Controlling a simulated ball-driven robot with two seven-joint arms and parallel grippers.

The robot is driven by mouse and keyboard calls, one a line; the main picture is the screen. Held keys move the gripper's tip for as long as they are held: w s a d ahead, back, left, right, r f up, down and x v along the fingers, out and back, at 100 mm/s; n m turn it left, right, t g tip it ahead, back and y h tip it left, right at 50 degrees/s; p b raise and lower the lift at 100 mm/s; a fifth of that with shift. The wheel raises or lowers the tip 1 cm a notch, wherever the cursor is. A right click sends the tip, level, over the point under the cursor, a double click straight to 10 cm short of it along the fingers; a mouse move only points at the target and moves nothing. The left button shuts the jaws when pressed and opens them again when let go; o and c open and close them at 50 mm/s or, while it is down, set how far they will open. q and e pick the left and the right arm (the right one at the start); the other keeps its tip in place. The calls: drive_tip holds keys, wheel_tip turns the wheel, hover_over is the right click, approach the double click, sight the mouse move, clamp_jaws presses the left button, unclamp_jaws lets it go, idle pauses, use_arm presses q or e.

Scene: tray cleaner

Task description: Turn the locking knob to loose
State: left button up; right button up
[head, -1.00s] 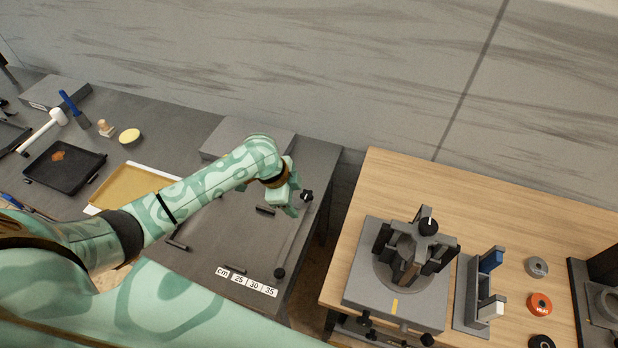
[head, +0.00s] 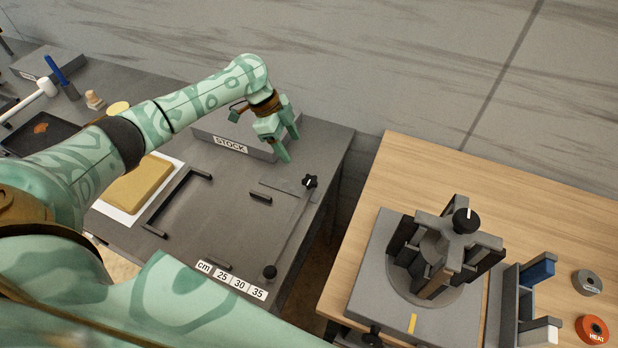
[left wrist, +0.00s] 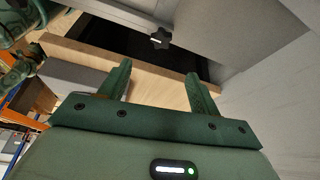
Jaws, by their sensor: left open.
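A black star-shaped knob (head: 310,181) with a pale mark sits at the far end of a thin rail on the grey bench, near its right edge. It also shows in the left wrist view (left wrist: 160,39), beyond and between the fingertips. My left gripper (head: 290,147) is open and empty, above and apart from the knob, up and left of it in the head view. Its two spread green fingers show in the left wrist view (left wrist: 158,72). My right gripper is not in view.
A grey block marked STOCK (head: 230,143) lies behind the gripper. A round black knob (head: 270,272) is at the rail's near end, by a cm scale (head: 232,281). A wooden table (head: 400,165) at right carries a clamp fixture (head: 440,255) with a black top knob (head: 466,220).

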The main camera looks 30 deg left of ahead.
sight(310, 180)
use_arm(q)
drive_tip(key=b+x, duration=0.2)
drive_tip(key=x, duration=1.1)
drive_tip(key=shift+f+b, duration=0.15)
drive_tip(key=shift+b, duration=0.2)
drive_tip(key=c, duration=1)
